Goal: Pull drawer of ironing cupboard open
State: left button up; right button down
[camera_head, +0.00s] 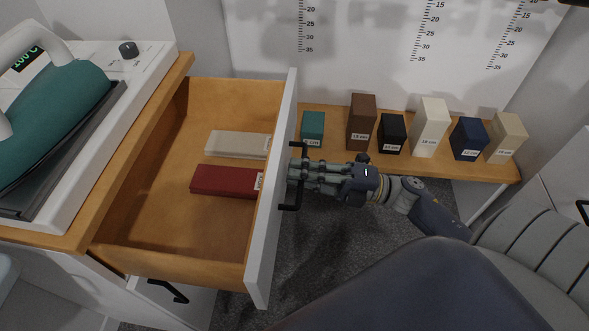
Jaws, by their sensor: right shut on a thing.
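The drawer (160,205) of the ironing cupboard (105,110) is pulled well out, and its wooden inside shows. Its white front panel (268,225) faces right and carries a black handle (291,206). My right gripper (298,172) comes in from the right and is shut on the handle, hiding the handle's middle. A beige box (235,144) and a red box (222,181) lie in the drawer near its front. My left gripper is not in view.
An iron (45,100) rests on the white-framed unit on the cupboard top. A low wooden shelf (440,166) behind my right gripper holds several labelled blocks, including a brown block (361,120). Another black handle (168,290) is below the drawer. Grey carpet (335,235) lies under my arm.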

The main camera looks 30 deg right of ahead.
jog(key=c, duration=1.7)
grip_release()
jog(key=v, duration=1.2)
